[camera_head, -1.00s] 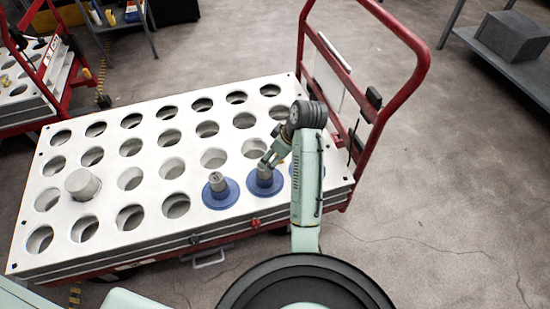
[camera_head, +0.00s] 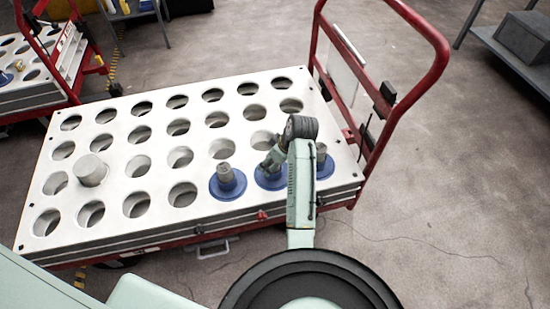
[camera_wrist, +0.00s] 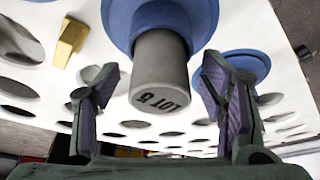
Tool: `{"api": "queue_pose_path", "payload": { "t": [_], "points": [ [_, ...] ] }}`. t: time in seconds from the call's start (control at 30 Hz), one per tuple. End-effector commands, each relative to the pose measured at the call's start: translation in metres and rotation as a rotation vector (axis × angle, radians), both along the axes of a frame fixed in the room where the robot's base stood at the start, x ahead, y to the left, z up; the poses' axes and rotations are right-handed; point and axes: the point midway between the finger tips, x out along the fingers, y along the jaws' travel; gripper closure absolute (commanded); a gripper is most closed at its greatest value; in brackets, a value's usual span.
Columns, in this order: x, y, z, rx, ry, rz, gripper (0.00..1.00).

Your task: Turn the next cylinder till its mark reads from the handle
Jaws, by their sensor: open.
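Three grey cylinders with blue flanges stand in the front row of a white holed tray (camera_head: 155,228). The left one (camera_head: 226,178) and the right one (camera_head: 322,158) show in the head view. My gripper (camera_head: 267,165) is at the middle one, whose blue flange (camera_head: 265,184) shows while its top is mostly hidden. In the wrist view my gripper (camera_wrist: 158,82) is open, with one finger on each side of a grey cylinder (camera_wrist: 160,62). Contact with the fingers cannot be told.
The tray lies on a red cart with a red handle (camera_head: 440,60) at the right. A plain pale cylinder (camera_head: 91,170) stands at the tray's left. A brass-coloured block (camera_wrist: 70,42) and another blue flange (camera_wrist: 240,62) flank the cylinder. Most other holes are empty.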

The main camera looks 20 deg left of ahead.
Motion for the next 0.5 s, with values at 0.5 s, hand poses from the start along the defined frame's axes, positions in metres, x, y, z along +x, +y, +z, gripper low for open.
{"api": "queue_pose_path", "payload": {
  "t": [0.5],
  "points": [
    [0.0, -0.0001, 0.0004, 0.0, 0.0, 0.0, 0.6]
  ]
}}
